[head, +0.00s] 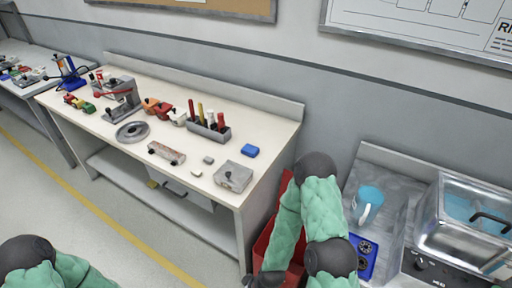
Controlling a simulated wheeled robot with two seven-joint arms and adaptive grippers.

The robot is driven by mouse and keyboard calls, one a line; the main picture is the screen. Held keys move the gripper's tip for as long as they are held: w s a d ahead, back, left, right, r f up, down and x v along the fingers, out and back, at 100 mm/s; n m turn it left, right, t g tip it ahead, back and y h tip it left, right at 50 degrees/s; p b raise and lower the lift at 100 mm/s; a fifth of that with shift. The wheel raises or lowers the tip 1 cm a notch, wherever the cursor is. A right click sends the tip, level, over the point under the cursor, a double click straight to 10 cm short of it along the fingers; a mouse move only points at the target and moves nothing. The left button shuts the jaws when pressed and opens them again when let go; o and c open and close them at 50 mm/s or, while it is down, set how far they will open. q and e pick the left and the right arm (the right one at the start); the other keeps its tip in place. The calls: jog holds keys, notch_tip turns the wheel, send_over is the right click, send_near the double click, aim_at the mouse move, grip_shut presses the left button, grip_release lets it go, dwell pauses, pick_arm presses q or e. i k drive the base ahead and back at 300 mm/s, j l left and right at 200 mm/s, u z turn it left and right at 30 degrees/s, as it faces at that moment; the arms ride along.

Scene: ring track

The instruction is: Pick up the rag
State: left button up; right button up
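A small flat blue piece (249,151) lies on the right end of the cream workbench (262,125), behind a grey metal box (233,176). It may be the folded rag, but it is too small to be sure. My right arm, in green padding, stands right of the bench. A dark part that looks like my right gripper (264,280) is low at the bottom edge, well below the bench top, and its fingers are not clear. Only a padded joint of my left arm shows at the bottom left; the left gripper is out of view.
A red bin (265,243) stands beside my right arm. A metal sink unit (470,225) with a blue jug (369,198) is at right.

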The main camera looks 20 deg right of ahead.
aim_at(251, 150)
jog(key=i+j+z, duration=0.2)
jog(key=z, duration=0.25)
jog(key=i+j+z, duration=0.15)
jog(key=j+z, duration=0.25)
